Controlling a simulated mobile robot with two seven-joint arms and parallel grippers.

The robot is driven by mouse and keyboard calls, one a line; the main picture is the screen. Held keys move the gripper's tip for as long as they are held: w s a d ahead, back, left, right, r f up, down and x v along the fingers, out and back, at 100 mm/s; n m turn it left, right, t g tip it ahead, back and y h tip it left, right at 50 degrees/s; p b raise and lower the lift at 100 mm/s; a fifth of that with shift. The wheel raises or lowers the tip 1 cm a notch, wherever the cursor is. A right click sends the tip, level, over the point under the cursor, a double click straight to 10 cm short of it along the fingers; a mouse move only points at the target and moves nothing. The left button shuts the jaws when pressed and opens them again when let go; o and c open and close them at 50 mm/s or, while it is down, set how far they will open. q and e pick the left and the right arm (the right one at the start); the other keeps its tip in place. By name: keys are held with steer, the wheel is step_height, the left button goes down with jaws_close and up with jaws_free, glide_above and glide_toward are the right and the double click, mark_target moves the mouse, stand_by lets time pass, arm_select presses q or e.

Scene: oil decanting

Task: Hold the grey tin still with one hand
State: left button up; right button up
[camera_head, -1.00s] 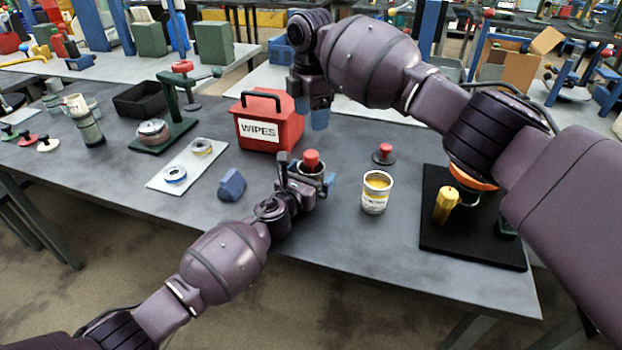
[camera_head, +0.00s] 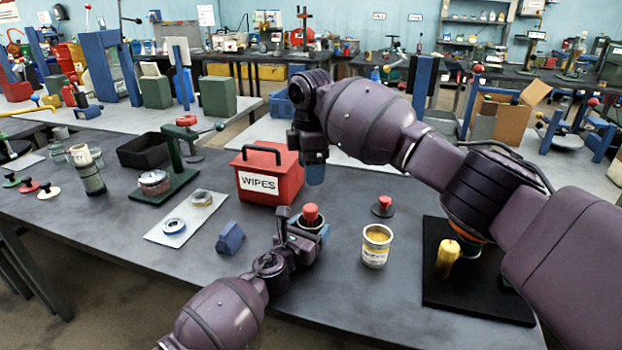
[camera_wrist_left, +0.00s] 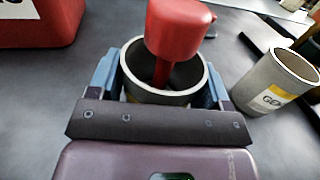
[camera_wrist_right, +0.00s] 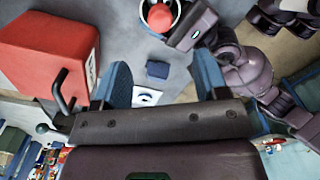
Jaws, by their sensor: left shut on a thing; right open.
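The grey tin (camera_wrist_left: 160,97) stands between the blue fingers of my left gripper (camera_wrist_left: 164,88) in the left wrist view, and the gripper is shut on it. A red knob (camera_wrist_left: 178,28) on a stem reaches down into the tin's mouth. In the head view my left gripper (camera_head: 308,235) and the red knob (camera_head: 311,213) are near the middle of the table; the tin is largely hidden there. My right gripper (camera_head: 314,168) is open and empty, above the table beside the wipes box. In the right wrist view the red knob (camera_wrist_right: 160,17) is at the top.
A labelled tin with yellow contents (camera_head: 376,247) stands to the right of the held tin. The red wipes box (camera_head: 285,180) stands behind. A red-knobbed disc (camera_head: 383,206), blue block (camera_head: 230,238) and black mat with a yellow object (camera_head: 480,300) are also nearby.

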mark_target(311, 207)
step_height(311, 207, down, 12)
steer(key=m, duration=0.3)
steer(key=shift+r, duration=0.1)
stand_by(0.6)
steer(key=c, duration=1.1)
steer(key=shift+r, duration=0.85)
steer(key=shift+r, duration=0.3)
